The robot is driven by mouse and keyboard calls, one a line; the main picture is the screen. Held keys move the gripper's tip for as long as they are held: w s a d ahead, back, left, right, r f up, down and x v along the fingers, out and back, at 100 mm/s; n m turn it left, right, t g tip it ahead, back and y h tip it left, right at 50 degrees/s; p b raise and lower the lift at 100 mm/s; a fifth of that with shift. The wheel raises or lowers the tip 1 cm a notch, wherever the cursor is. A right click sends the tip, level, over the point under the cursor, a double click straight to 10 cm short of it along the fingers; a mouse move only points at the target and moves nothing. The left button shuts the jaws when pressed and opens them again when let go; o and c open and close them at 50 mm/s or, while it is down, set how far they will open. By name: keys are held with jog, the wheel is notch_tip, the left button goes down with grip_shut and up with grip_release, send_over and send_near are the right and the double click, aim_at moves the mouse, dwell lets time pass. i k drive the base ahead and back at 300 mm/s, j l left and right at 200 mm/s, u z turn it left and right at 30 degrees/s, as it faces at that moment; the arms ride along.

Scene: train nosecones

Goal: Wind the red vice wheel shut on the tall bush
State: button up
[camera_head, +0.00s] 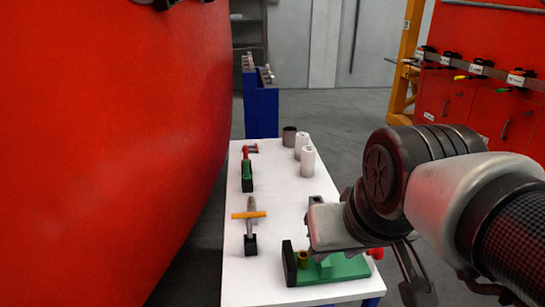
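A green vice (342,268) with a black end plate lies at the near end of the white table. A small brass-coloured bush (303,258) shows at its left part, by the black plate; whether the jaws touch it is too small to tell. The red vice wheel (375,253) shows at the vice's right end, partly covered by my arm. My arm comes in from the right and hangs over the vice. Grey finger-like parts of my gripper (413,280) hang just right of the wheel, beyond the table edge. Whether they touch the wheel or are closed is unclear.
The white table (232,275) also bears a yellow-barred tool (249,215) on a black block, a green-and-red tool (247,168), white cylinders (307,160) and a dark cup (289,136). A large red curved body (110,130) rises close on the left. Red cabinets (465,105) stand at right.

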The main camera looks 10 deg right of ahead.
aim_at(377, 253)
jog(key=l+u, duration=0.2)
jog(key=l, duration=0.25)
jog(key=l+u, duration=0.2)
jog(key=l, duration=0.25)
jog(key=k+l+u, duration=0.2)
jog(key=l, duration=0.25)
jog(key=l+u, duration=0.2)
jog(key=l, duration=0.25)
jog(key=k+l+u, duration=0.2)
jog(key=l, duration=0.2)
jog(key=j+u, duration=0.1)
jog(key=u, duration=0.4)
jog(key=i+l, duration=0.05)
